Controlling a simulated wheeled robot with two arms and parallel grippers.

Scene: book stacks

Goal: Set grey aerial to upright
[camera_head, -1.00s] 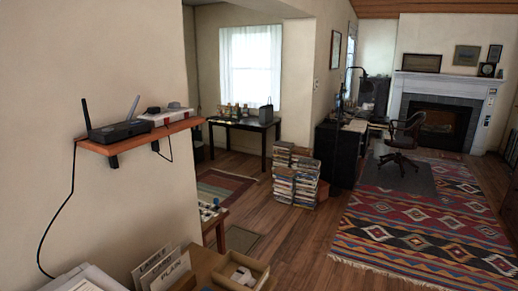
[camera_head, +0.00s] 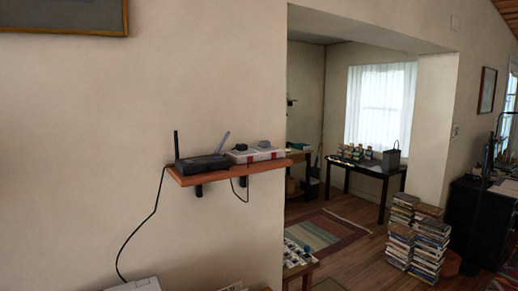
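A black router (camera_head: 203,163) sits on a small wooden wall shelf (camera_head: 230,176) left of the middle in the head view. Its grey aerial (camera_head: 221,142) leans to the right, tilted off vertical. A second, black aerial (camera_head: 176,144) at the router's left end stands upright. Neither of my grippers shows in the view.
A black cable (camera_head: 143,222) hangs from the shelf. Stacks of books (camera_head: 417,237) stand on the floor at right.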

